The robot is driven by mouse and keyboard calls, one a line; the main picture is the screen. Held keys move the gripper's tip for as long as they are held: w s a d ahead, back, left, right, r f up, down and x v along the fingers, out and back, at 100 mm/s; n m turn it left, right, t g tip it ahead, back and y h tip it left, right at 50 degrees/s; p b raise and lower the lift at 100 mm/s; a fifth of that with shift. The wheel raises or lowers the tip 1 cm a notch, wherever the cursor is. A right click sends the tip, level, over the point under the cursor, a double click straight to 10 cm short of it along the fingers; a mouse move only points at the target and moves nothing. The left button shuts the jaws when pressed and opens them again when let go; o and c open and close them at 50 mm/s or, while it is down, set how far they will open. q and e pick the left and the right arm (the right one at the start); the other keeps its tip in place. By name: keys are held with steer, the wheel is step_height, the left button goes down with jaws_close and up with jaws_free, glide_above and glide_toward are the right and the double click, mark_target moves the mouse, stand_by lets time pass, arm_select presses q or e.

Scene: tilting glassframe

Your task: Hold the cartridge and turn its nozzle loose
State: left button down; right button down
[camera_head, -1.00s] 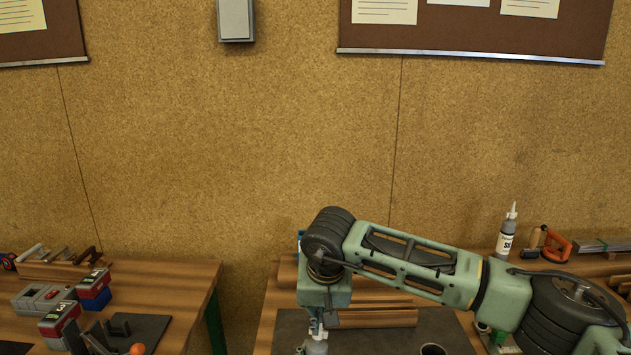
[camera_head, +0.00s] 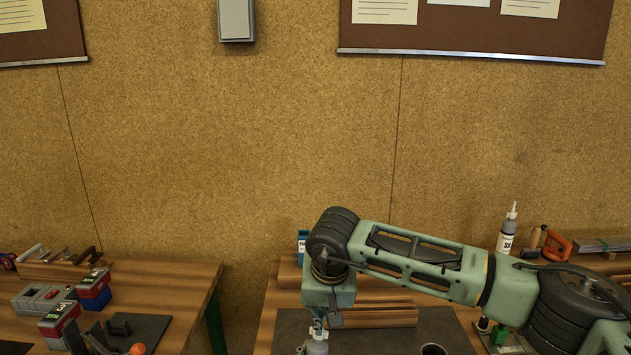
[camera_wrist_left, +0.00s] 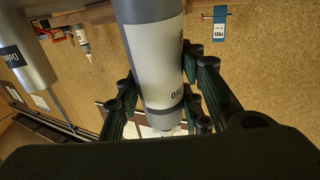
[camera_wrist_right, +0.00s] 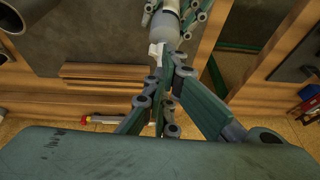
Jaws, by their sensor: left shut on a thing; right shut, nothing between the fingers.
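The cartridge (camera_wrist_left: 156,62), grey with a white label, is held between the fingers of my left gripper (camera_wrist_left: 163,100) in the left wrist view. Its grey top (camera_head: 316,346) shows at the bottom edge of the head view, where my left gripper is out of sight. My right gripper (camera_wrist_right: 176,64) is shut and empty, close above the cartridge's top end. A small white piece, apparently the nozzle (camera_wrist_right: 155,52), lies beside its fingertips in the right wrist view. I cannot tell whether it touches the fingers or is still threaded on.
A dark mat (camera_head: 440,325) covers the bench under my right arm. A dark round cup (camera_head: 432,349) stands to the right. A glue bottle (camera_head: 507,232) and an orange clamp (camera_head: 555,245) stand at the back right. A second bench with red-and-blue boxes (camera_head: 94,288) is at left.

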mark_target(325, 333)
steer(key=shift+d+r, duration=0.1)
steer(key=shift+s, duration=0.35)
steer(key=r, duration=0.6)
steer(key=shift+w+d, duration=0.2)
steer(key=shift+w, duration=0.2)
arm_select(q)
steer(key=c, duration=1.1)
jaws_free()
